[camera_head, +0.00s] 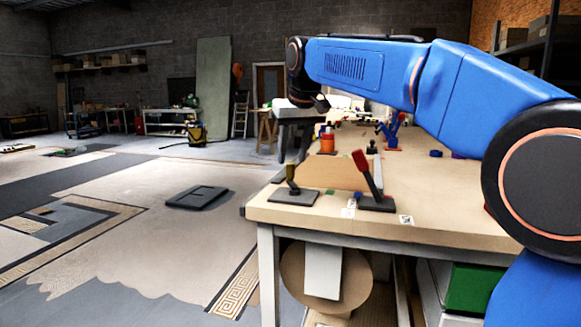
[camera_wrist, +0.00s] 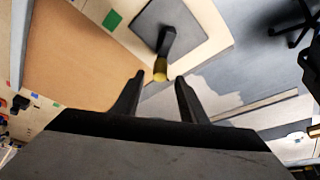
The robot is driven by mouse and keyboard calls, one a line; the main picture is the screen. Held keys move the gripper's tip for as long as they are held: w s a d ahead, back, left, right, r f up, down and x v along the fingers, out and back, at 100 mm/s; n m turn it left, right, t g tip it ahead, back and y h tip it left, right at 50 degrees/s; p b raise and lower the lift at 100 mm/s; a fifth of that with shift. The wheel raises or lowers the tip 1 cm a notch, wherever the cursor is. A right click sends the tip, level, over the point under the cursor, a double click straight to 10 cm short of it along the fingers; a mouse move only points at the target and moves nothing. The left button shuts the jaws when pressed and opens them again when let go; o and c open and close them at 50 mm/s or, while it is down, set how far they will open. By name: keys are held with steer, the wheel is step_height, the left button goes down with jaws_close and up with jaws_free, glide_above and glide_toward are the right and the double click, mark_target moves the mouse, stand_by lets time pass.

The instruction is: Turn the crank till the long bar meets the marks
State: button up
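The crank (camera_head: 292,178), a short dark arm with a yellow knob, stands on a dark square plate (camera_head: 308,197) at the bench's near left corner. In the wrist view the yellow knob (camera_wrist: 160,70) shows between and just beyond my fingertips. My gripper (camera_head: 292,157) points down above the crank, its two fingers apart and empty. It also shows open in the wrist view (camera_wrist: 160,77). I cannot tell whether the fingers touch the knob. A red-handled lever (camera_head: 365,172) stands on another dark plate to the right. I cannot make out the long bar or its marks.
A tan curved board (camera_head: 328,176) stands behind the crank. Small tools and an orange container (camera_head: 327,142) sit farther back on the workbench (camera_head: 440,226). A dark flat pad (camera_head: 200,197) lies on the open floor to the left.

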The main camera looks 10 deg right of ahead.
mark_target(291, 164)
steer(key=shift+x, duration=2.35)
jaws_close()
